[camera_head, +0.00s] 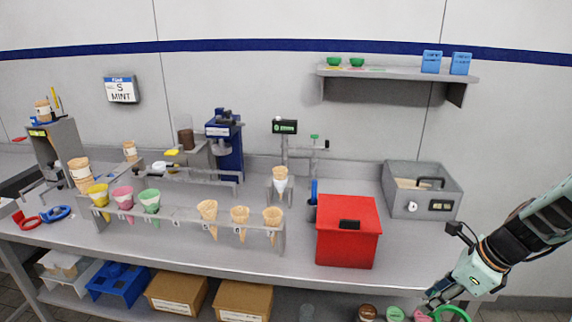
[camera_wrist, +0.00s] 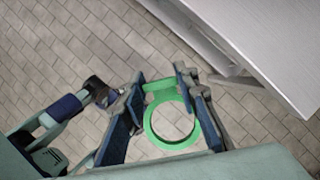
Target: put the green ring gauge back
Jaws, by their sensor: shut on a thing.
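The green ring gauge (camera_head: 452,312) is at the lower right edge of the head view, partly cut off by the frame. In the wrist view the ring (camera_wrist: 150,129) hangs over the tiled floor, its flat tab between my fingers. My gripper (camera_wrist: 161,77) is shut on that tab. In the head view my gripper (camera_head: 434,298) is in front of the bench's right part, below the bench top. A red ring (camera_head: 27,222) and a blue ring (camera_head: 57,213) lie at the bench's left end.
The bench (camera_head: 200,252) carries a cone rack (camera_head: 180,215), a red box (camera_head: 347,247) and a grey box (camera_head: 405,208). Brown cartons (camera_head: 242,300) and a blue crate (camera_head: 117,280) are beneath. In the wrist view the bench edge (camera_wrist: 255,60) is at upper right.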

